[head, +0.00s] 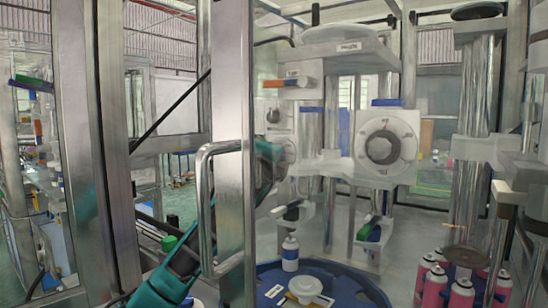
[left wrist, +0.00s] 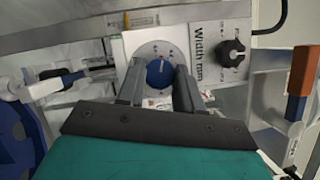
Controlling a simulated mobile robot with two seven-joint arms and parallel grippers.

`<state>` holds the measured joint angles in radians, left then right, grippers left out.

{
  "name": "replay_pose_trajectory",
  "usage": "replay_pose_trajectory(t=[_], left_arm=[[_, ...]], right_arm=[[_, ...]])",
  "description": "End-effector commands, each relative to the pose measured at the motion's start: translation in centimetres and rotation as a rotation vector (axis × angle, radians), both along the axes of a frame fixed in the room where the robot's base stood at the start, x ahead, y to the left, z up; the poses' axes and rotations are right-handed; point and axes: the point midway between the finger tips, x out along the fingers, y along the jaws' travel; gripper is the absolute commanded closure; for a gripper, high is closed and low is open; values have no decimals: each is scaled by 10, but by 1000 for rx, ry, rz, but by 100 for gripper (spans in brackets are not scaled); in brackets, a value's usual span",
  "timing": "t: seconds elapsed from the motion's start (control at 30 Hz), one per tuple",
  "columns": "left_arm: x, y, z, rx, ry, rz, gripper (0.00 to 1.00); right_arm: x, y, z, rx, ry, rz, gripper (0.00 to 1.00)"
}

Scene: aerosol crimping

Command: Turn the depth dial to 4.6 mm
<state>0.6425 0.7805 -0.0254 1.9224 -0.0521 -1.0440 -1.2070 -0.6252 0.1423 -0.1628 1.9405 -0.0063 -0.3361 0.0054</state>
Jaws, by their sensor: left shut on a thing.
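The dial (left wrist: 144,52) is a grey disc with small red marks and a blue knob (left wrist: 159,74) at its centre, on a white panel in the left wrist view. Its scale reading is too small to read. My left gripper (left wrist: 160,80) has one finger on each side of the blue knob and is shut on it. In the head view my left gripper (head: 270,160) reaches a white panel left of centre, and hides much of the dial there. My right gripper is not in view.
A black knob (left wrist: 232,52) on a "Width mm" plate sits beside the dial. In the head view, a larger grey dial (head: 385,147) faces me. A metal door frame with a handle (head: 205,205) stands close to my left arm. Pink cans (head: 433,285) stand at right.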

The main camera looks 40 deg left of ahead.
Motion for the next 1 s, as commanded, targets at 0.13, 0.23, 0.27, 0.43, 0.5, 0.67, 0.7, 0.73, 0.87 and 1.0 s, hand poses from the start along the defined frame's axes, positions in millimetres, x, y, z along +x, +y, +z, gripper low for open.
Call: replay_pose_trajectory(t=[0.13, 0.23, 0.27, 0.43, 0.5, 0.67, 0.7, 0.73, 0.87, 1.0], left_arm=[[0, -1, 1, -112, -13, -2, 95], [0, -1, 1, -174, -19, -2, 95], [0, -1, 1, -190, -21, -2, 95], [0, -1, 1, -263, -29, -3, 95], [0, -1, 1, -282, -30, -3, 95], [0, -1, 1, -309, -34, -3, 95], [0, -1, 1, -312, -33, -3, 95], [0, -1, 1, -314, -34, -3, 95], [0, -1, 1, -316, -35, -2, 95], [0, -1, 1, -316, -35, -2, 95]], right_arm=[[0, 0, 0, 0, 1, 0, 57], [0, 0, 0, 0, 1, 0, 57], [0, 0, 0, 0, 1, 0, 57], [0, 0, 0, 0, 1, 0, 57], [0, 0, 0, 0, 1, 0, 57], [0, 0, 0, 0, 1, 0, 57], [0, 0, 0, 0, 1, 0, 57], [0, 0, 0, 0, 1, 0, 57], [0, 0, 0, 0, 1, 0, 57], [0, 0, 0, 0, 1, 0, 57]])
